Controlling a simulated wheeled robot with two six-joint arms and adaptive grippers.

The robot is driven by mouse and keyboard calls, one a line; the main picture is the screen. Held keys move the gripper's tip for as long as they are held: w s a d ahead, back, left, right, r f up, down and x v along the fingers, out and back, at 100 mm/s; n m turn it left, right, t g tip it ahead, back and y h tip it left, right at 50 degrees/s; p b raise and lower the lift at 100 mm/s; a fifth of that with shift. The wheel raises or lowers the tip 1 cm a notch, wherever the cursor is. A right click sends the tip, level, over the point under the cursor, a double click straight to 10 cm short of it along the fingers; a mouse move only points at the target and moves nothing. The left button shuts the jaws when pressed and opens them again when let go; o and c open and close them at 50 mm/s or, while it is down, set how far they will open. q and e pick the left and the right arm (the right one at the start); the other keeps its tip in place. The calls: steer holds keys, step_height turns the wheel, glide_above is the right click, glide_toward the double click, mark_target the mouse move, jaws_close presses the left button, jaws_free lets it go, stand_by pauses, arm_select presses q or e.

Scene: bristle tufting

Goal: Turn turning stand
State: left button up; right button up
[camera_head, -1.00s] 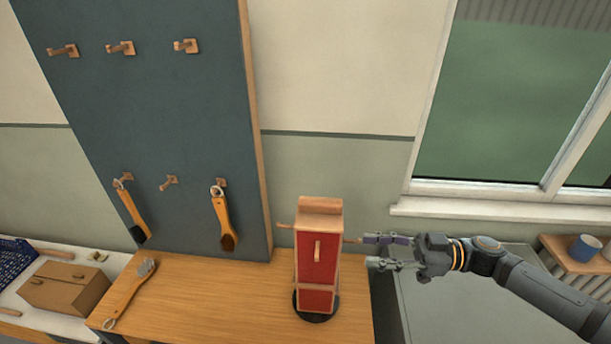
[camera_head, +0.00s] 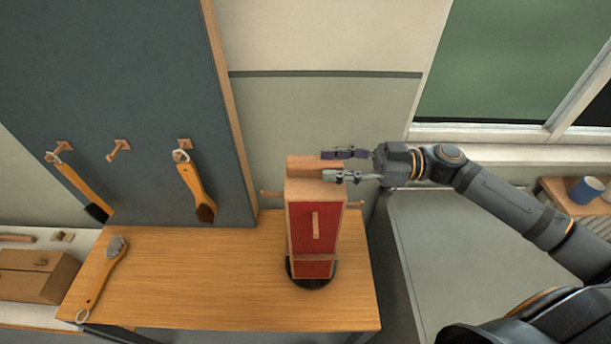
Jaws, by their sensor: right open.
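The turning stand (camera_head: 316,226) is a wooden block with a red front and a small wooden handle. It stands upright on a round black base (camera_head: 313,276) on the wooden table. Pegs stick out at its left and right sides. My right gripper (camera_head: 335,164) is open and empty at the top right of the stand, its fingers pointing left. One finger overlaps the stand's top edge in the picture; I cannot tell whether it touches. My left gripper is not in view.
A brush (camera_head: 104,278) lies on the table's left part. Two brushes (camera_head: 194,186) (camera_head: 80,192) hang on hooks on the dark board (camera_head: 130,90). A cardboard box (camera_head: 35,275) is at far left. A blue mug (camera_head: 585,189) is at right. The table's middle is clear.

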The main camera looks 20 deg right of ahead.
mark_target(306, 163)
steer(key=x, duration=0.3)
steer(key=shift+a+r, duration=0.15)
steer(key=shift+a, duration=0.15)
steer(key=shift+a+r+p, duration=0.15)
steer(key=shift+a+p, duration=0.2)
steer(key=shift+w+a, duration=0.2)
steer(key=shift+a, duration=0.35)
steer(key=shift+w+a+f, duration=0.15)
steer(key=shift+a+f, duration=0.05)
steer(key=shift+a, duration=0.05)
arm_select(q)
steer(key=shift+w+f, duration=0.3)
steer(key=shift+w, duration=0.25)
arm_select(e)
steer(key=shift+c, duration=0.3)
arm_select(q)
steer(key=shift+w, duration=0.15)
arm_select(e)
jaws_close()
